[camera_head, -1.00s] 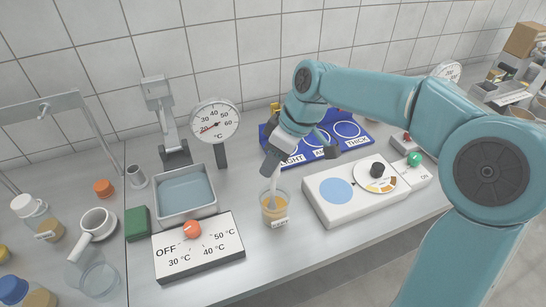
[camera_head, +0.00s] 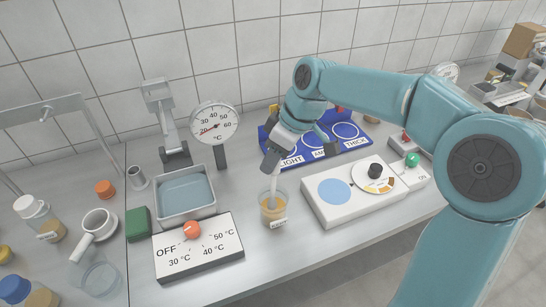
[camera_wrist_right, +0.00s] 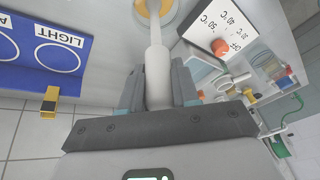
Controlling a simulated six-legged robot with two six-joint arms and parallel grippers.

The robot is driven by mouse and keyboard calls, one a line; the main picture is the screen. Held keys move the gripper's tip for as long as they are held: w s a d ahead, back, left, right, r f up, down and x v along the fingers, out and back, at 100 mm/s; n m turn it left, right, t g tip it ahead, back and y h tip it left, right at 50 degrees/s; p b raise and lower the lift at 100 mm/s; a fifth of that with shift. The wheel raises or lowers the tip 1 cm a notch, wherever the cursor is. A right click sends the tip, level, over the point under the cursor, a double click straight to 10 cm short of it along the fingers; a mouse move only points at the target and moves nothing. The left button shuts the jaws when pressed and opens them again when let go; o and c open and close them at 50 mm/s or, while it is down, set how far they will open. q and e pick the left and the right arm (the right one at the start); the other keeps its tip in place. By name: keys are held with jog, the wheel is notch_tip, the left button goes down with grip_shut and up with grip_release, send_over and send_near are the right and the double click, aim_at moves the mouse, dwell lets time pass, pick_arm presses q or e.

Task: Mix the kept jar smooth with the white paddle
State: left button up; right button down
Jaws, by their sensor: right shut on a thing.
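The jar (camera_head: 273,208) holds amber contents and stands upright on the bench, with a small label on its front. The white paddle (camera_head: 274,186) reaches down into it. My right gripper (camera_head: 270,158) is above the jar and shut on the paddle's handle. In the right wrist view, the paddle handle (camera_wrist_right: 157,80) sits between the two fingers, and its thin shaft runs into the jar (camera_wrist_right: 150,8) at the top edge. The paddle's lower end is hidden in the contents. My left gripper is not in view.
A white machine with a blue disc (camera_head: 334,191) and a dial stands right of the jar. The heater control panel (camera_head: 197,249) and a water tray (camera_head: 187,195) are to its left. Behind is the blue sorting mat (camera_head: 345,150). Bare bench lies in front of the jar.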

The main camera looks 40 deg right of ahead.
jog(key=r+p, duration=0.2)
jog(key=shift+w+d+r, duration=0.1)
jog(key=shift+w+r, duration=0.2)
jog(key=shift+r, duration=0.05)
jog(key=shift+d+r+p, duration=0.2)
jog(key=shift+r+p, duration=0.8)
jog(key=shift+r, duration=0.1)
jog(key=shift+w+r+p, duration=0.15)
jog(key=shift+r+p, duration=0.45)
jog(key=shift+r, duration=0.05)
jog(key=r+p, duration=0.2)
jog(key=shift+d+r, duration=0.2)
jog(key=shift+r, duration=0.1)
jog(key=shift+w+f, duration=0.1)
